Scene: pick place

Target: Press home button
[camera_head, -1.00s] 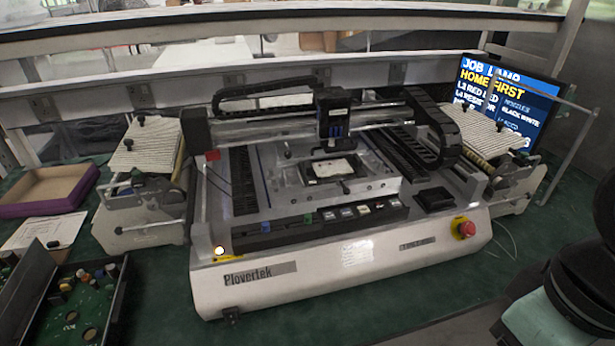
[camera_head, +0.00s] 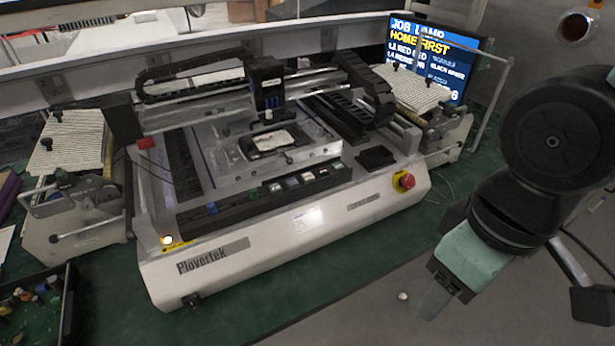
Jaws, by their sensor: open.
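The white Plovertek machine (camera_head: 350,222) stands on the green bench. A row of small square buttons (camera_head: 307,177) runs along its dark front strip; I cannot read their labels, so I cannot tell which is home. The screen (camera_head: 430,60) behind reads "HOME FIRST" in yellow. My gripper (camera_head: 437,300) hangs at lower right, beyond the bench's front edge, apart from the machine. It is open and empty, its fingers seen nearly edge-on.
Feeders with striped strips flank the machine, one on the left (camera_head: 70,140) and one on the right (camera_head: 410,90). A dark tray (camera_head: 68,310) of small parts sits at lower left. A gantry with a black head (camera_head: 267,85) spans the machine.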

